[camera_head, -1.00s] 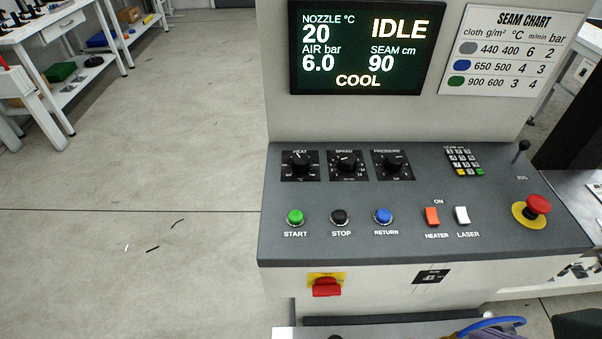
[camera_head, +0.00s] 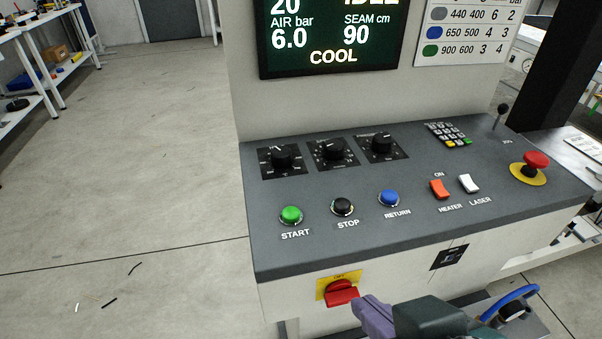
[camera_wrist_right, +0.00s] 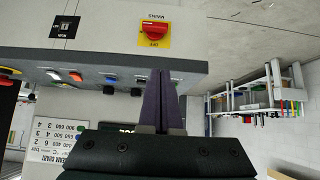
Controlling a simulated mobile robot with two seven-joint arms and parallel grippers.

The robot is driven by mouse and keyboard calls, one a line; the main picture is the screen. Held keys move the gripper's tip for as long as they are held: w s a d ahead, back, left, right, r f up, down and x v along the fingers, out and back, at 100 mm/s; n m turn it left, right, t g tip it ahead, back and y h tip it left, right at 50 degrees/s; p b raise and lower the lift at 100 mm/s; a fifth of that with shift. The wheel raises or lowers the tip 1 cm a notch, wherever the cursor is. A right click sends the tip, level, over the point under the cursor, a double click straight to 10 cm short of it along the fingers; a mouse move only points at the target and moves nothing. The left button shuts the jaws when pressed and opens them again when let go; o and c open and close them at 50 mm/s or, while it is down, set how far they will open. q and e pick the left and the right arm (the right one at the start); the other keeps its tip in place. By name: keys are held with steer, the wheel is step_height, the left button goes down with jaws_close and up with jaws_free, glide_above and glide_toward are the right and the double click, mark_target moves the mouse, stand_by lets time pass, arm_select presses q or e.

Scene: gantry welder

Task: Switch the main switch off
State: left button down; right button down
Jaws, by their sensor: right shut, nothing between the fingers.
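The main switch (camera_head: 341,292) is a red rotary knob on a yellow plate, on the front face below the console's sloping panel. It also shows in the right wrist view (camera_wrist_right: 153,33), upside down, with the words MAINS and OFF readable and its handle lying about level. My right gripper (camera_head: 358,308) has purple fingers and is shut and empty. In the head view its tips are just right of the knob and partly overlap the plate's lower right area. In the right wrist view the fingertips (camera_wrist_right: 160,73) point toward the switch with a gap between. My left gripper is not in view.
The console panel (camera_head: 400,220) juts out above the switch, with dials, start, stop and return buttons, heater and laser rockers, and a red emergency button (camera_head: 535,161).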

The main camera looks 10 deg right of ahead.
steer(key=b, duration=0.2)
glide_above(333, 290)
steer(key=s, duration=0.4)
step_height(333, 290, down, 6)
steer(key=f, duration=0.2)
steer(key=w+f+b, duration=0.1)
steer(key=shift+a+f, duration=0.1)
steer(key=shift+f, duration=0.7)
